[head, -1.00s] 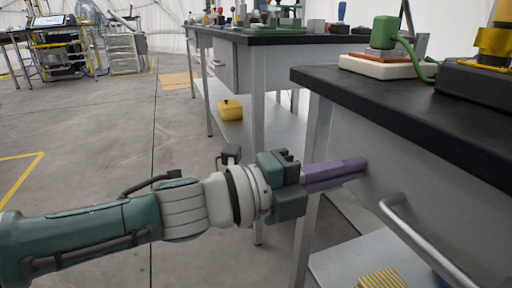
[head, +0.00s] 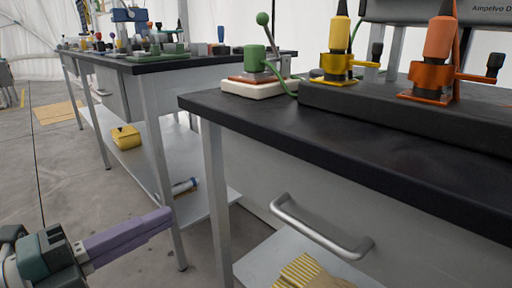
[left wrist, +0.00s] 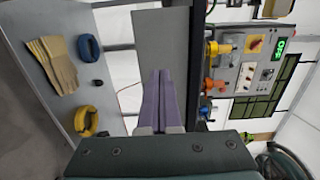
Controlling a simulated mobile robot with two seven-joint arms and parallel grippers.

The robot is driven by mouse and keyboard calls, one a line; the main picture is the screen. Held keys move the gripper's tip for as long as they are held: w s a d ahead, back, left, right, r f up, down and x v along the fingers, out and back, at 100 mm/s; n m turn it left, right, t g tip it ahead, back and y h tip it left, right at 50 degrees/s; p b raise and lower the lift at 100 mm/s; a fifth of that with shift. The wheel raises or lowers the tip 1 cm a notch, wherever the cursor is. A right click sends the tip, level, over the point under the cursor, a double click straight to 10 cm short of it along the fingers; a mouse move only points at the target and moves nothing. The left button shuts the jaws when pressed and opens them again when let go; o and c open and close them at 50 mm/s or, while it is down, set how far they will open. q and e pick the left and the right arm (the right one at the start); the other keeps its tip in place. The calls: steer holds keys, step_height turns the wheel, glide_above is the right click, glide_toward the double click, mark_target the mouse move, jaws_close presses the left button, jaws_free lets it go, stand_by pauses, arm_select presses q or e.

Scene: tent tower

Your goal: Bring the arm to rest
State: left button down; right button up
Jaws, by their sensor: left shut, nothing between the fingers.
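My left gripper (head: 128,236) is at the lower left of the head view, with its two purple fingers together and nothing between them. It is in the air to the left of the near workbench, apart from the bench front. In the left wrist view the shut purple fingers (left wrist: 157,100) point toward the grey bench front. Most of my left arm is outside the head view. My right gripper is not in view.
The near workbench (head: 330,135) has a drawer with a metal handle (head: 320,228). Gloves (head: 310,272) lie on its lower shelf. A second bench (head: 125,64) stands behind, with a yellow box (head: 126,137) on its shelf. Open floor (head: 70,180) lies at the left.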

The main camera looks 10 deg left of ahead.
arm_select(q)
steer(key=a+r+n+y+p, duration=0.3)
steer(key=r+n+y+p, duration=0.6)
steer(key=r+n+p, duration=0.6)
steer(key=s+d+r+n+g+y+p, duration=0.2)
steer(key=s+r+n+g+p, duration=0.7)
steer(key=s+r+p, duration=0.9)
step_height(320, 180, up, 35)
steer(key=s+g+p, duration=0.1)
steer(key=p, duration=3.9)
steer(key=shift+s+a+m+g, duration=0.2)
steer(key=shift+a+m+g, duration=0.1)
steer(key=shift+m, duration=0.1)
steer(key=shift+f, duration=0.1)
